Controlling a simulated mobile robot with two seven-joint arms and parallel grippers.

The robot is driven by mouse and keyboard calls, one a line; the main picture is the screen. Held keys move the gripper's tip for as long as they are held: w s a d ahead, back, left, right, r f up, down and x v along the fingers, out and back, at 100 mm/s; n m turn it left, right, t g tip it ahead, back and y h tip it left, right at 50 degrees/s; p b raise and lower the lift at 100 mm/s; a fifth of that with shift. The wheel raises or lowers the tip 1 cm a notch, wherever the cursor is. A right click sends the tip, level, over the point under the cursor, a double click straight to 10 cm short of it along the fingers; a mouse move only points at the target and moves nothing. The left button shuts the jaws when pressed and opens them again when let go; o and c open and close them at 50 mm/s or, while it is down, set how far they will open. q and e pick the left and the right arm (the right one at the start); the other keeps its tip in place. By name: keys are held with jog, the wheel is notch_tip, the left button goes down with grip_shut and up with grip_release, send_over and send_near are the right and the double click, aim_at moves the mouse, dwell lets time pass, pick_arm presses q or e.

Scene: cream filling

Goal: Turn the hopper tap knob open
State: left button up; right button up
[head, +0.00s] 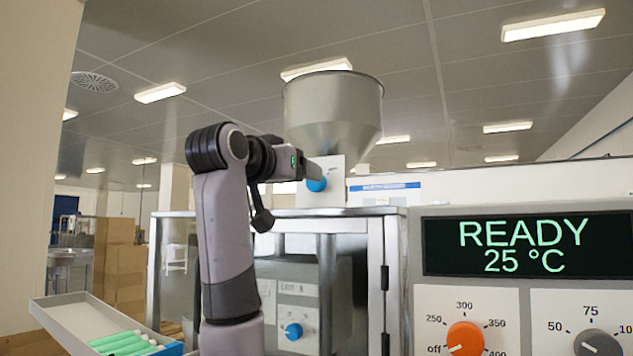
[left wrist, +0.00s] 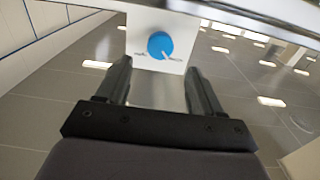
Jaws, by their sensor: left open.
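The metal hopper (head: 333,112) stands on top of the cabinet, with a white tap plate (head: 322,196) below its funnel. The blue tap knob (head: 317,184) is on this plate and is partly hidden by my left gripper (head: 312,172) in the head view. In the left wrist view the round blue knob (left wrist: 160,45) shows on its white plate, ahead of and between the two fingers. My left gripper (left wrist: 158,75) is open and empty, its fingers apart on either side of the knob's line. My right gripper is not in view.
A glass-fronted cabinet (head: 394,280) stands below, with a second blue knob (head: 293,331) inside. A control panel (head: 541,246) reading READY 25 °C, with an orange dial (head: 465,339), is at right. A tray (head: 62,318) with green-and-white tubes is at lower left.

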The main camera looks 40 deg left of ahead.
pick_arm(q)
jog(key=p+x, duration=0.2)
jog(key=x, duration=0.3)
jog(key=shift+w+a, duration=0.1)
jog(key=shift+w, duration=0.25)
jog(key=shift+w+a, duration=0.15)
jog(key=shift+w, duration=0.25)
jog(key=c, duration=1)
